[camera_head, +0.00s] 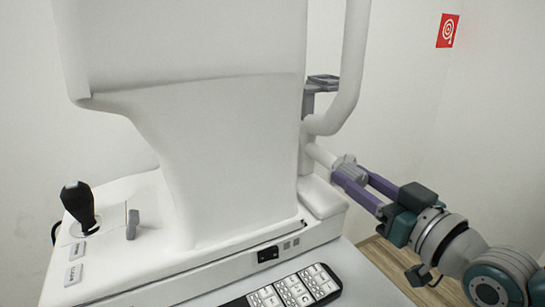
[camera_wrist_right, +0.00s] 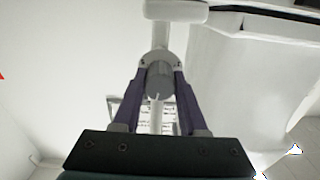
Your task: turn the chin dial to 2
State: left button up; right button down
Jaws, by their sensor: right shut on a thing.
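The chin dial (camera_head: 346,166) is a grey ribbed knob on the white post at the right side of the white eye-test machine (camera_head: 215,130). My right gripper (camera_head: 352,178) has its purple fingers shut on the dial. In the right wrist view the dial (camera_wrist_right: 159,80) sits between the two fingertips (camera_wrist_right: 160,70). A pale plate with small printed lines (camera_wrist_right: 150,112) shows behind the fingers, too small to read. The dial's setting cannot be read. My left gripper is not in view.
A black joystick (camera_head: 78,205) and a small grey lever (camera_head: 132,222) stand on the machine's base at the left. A keypad (camera_head: 290,290) lies at the front. A grey chin rest (camera_head: 322,82) is above the dial. A red sign (camera_head: 447,31) hangs on the wall.

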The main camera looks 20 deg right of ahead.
jog(key=n+p, duration=0.1)
jog(key=n, duration=0.2)
jog(key=shift+r+n, duration=0.1)
jog(key=shift+n, duration=0.3)
jog(key=n, duration=0.3)
jog(key=shift+n, duration=0.3)
jog(key=n, duration=0.3)
jog(key=shift+n+p, duration=0.3)
jog(key=shift+n, duration=2.1)
jog(key=shift+c, duration=2.2)
grip_release()
jog(key=shift+s, duration=0.1)
